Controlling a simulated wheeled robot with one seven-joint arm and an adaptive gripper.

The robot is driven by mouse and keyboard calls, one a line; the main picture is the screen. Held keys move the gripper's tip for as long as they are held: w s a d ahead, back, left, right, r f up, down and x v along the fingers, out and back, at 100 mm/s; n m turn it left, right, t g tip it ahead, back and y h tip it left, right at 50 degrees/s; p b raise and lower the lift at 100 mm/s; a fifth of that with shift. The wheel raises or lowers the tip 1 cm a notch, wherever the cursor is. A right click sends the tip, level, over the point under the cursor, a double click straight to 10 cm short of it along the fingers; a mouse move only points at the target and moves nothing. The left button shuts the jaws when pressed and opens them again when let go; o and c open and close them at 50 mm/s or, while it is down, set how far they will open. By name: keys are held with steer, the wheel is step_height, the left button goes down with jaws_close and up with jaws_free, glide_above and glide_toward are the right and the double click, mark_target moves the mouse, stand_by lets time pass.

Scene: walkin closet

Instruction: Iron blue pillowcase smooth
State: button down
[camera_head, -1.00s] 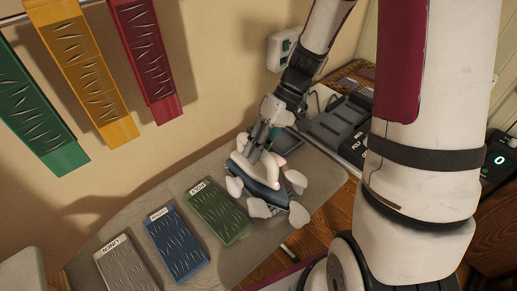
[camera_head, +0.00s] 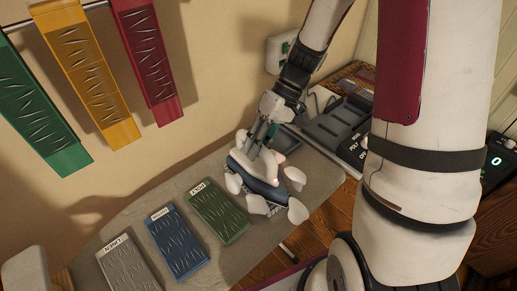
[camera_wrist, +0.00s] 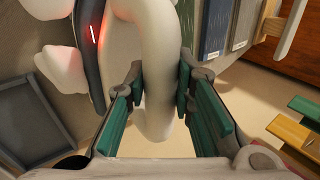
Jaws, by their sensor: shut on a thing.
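The blue pillowcase (camera_head: 176,243) lies flat on the ironing board (camera_head: 118,228), between a green and a grey cloth. White wrinkle marks cover it, and a small label, too small to read surely, sits at its top edge. The iron (camera_head: 256,184), dark-bodied with a white handle, is at the right part of the board, beyond the green cloth, with white puffs around it. My gripper (camera_head: 262,143) is shut on the iron's handle. In the wrist view my green-padded fingers (camera_wrist: 160,88) straddle the white handle (camera_wrist: 155,40), and a red light glows on the iron.
The green cloth (camera_head: 218,211) and grey cloth (camera_head: 129,262) are wrinkled too. Green (camera_head: 35,105), yellow (camera_head: 90,70) and red (camera_head: 147,55) cloths hang from a rail. A grey control panel (camera_head: 345,125) stands beyond the board's right end.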

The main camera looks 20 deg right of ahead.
steer(key=shift+r+p, duration=1.1)
steer(key=shift+r, duration=1.15)
